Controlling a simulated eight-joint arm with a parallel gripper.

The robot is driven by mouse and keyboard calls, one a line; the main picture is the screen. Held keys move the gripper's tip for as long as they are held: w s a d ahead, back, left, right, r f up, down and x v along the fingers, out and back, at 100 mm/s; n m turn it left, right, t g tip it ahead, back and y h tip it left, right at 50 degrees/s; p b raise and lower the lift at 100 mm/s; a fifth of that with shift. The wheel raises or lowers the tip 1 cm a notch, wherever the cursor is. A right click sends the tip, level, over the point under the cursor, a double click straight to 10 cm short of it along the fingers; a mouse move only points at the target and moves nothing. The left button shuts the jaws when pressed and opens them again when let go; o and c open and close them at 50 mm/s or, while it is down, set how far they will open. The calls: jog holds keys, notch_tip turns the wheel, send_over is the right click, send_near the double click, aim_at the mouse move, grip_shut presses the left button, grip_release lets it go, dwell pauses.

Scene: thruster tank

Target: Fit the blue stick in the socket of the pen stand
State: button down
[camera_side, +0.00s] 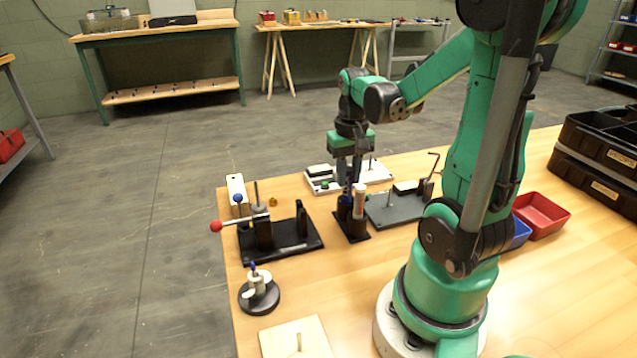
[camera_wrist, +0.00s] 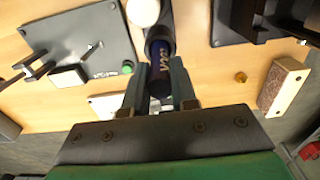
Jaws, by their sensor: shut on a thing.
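The blue stick (camera_wrist: 163,72), dark blue with white lettering, is between the fingers of my gripper (camera_wrist: 160,80) in the wrist view. My gripper is shut on it. Its far end meets the dark round mouth of a socket (camera_wrist: 160,35); I cannot tell how deep it goes. In the side view the pen stand (camera_side: 351,228) is black with a square base. My gripper (camera_side: 350,178) points down right above it. A blue part of the stick (camera_side: 346,191) shows at the stand's left tube.
A black fixture with a red-knobbed lever (camera_side: 216,226) stands left of the stand. A grey plate with a bent rod (camera_side: 395,210) is close on the right. A white board (camera_side: 322,184) lies behind. A red bin (camera_side: 542,214) sits farther right.

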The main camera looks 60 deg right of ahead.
jog(key=shift+f, duration=0.2)
dwell(0.3)
jog(key=c, duration=0.6)
grip_release()
jog(key=shift+r, duration=4.8)
jog(key=w+a+f+n+t, duration=0.1)
jog(key=w+a+n+t, duration=0.1)
jog(key=a, duration=0.4)
jog(key=w+a+f+n+t, duration=0.1)
jog(key=w+a+n+t, duration=0.1)
jog(key=a+n, duration=0.2)
jog(key=w+a+f+n+t, duration=0.1)
jog(key=w+a+n+t, duration=0.1)
jog(key=a, duration=0.6)
jog(key=shift+w+a+f+n+t, duration=0.2)
jog(key=shift+w+f+n+t, duration=0.15)
jog(key=shift+n+t, duration=0.2)
